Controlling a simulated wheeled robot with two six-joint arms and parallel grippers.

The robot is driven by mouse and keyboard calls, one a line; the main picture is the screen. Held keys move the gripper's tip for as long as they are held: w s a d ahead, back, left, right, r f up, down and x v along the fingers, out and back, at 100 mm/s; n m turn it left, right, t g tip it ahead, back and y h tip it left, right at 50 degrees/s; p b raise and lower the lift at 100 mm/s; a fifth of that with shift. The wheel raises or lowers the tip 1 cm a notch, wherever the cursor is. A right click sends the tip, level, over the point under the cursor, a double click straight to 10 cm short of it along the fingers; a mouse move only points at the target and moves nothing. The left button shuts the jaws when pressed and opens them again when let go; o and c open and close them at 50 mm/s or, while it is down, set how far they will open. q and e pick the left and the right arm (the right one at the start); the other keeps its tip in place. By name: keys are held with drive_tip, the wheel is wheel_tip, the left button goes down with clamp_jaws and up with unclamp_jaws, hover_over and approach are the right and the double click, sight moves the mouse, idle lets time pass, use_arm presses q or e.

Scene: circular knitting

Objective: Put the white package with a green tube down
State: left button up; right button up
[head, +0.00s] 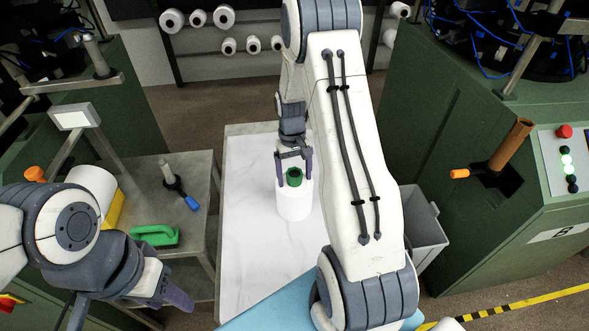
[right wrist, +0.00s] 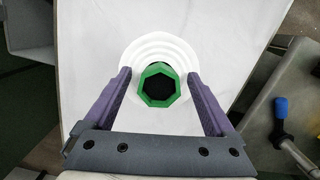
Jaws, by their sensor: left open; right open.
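The white package (head: 294,203) stands upright on the white marbled table top (head: 250,240). Its green tube (head: 294,173) shows at its top. In the right wrist view the package (right wrist: 160,50) is seen from above, with the green tube (right wrist: 160,84) as a ring around a dark hole. My right gripper (head: 294,180) is open, its purple fingers on either side of the tube; the right wrist view shows gaps between the fingers (right wrist: 160,85) and the tube. My left gripper (head: 175,298) is at the lower left, away from the package, open and empty.
A grey side table (head: 190,165) at left holds a green-handled brush (head: 155,235), a blue-handled tool (head: 190,200) and another white package (head: 92,183). Green machines stand on both sides. A grey bin (head: 425,225) is right of the table. The table top around the package is clear.

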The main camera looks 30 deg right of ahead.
wheel_tip(320, 180, up, 11)
drive_tip(key=w+b, duration=0.1)
drive_tip(key=b, duration=0.2)
drive_tip(key=s+a+r+n, duration=0.2)
drive_tip(key=a+r+n, duration=0.15)
drive_tip(key=a, duration=0.85)
drive_tip(key=s+a+n, duration=0.3)
drive_tip(key=s+a, duration=0.4)
drive_tip(key=s, duration=0.4)
drive_tip(key=s+a+n+t, duration=0.1)
drive_tip(key=s+a+n, duration=0.3)
drive_tip(key=s+a, duration=0.4)
drive_tip(key=s, duration=0.3)
drive_tip(key=shift+a+r+y, duration=0.25)
drive_tip(key=shift+r+y, duration=0.05)
drive_tip(key=shift+r, duration=0.05)
